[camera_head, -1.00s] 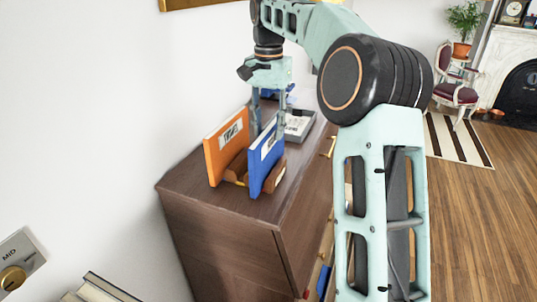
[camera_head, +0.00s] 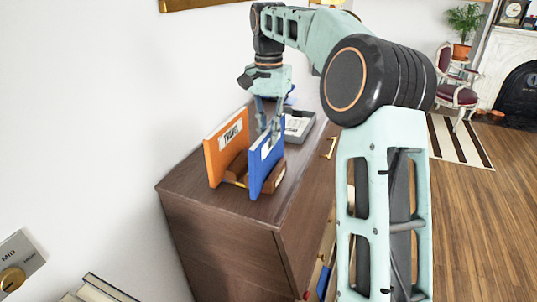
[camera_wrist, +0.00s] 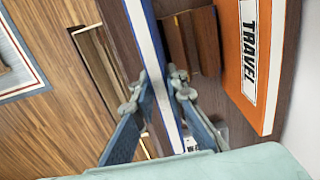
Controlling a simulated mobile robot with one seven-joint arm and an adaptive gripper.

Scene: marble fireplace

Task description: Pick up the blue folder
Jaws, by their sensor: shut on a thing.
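The blue folder (camera_head: 266,164) stands upright in a wooden holder (camera_head: 238,170) on the dresser top, right of the orange folder (camera_head: 226,148). My gripper (camera_head: 272,130) reaches down to the top far corner of the blue folder. In the wrist view the two fingers of my gripper (camera_wrist: 161,95) sit on either side of the blue folder (camera_wrist: 150,58) and are shut on it. The orange folder, marked TRAVEL, shows at the right there (camera_wrist: 257,60), apart from the fingers.
The brown dresser (camera_head: 225,225) stands against the white wall, and its near top corner is bare. A grey tray (camera_head: 300,126) lies behind the folders. Books (camera_head: 100,290) lie at the bottom left.

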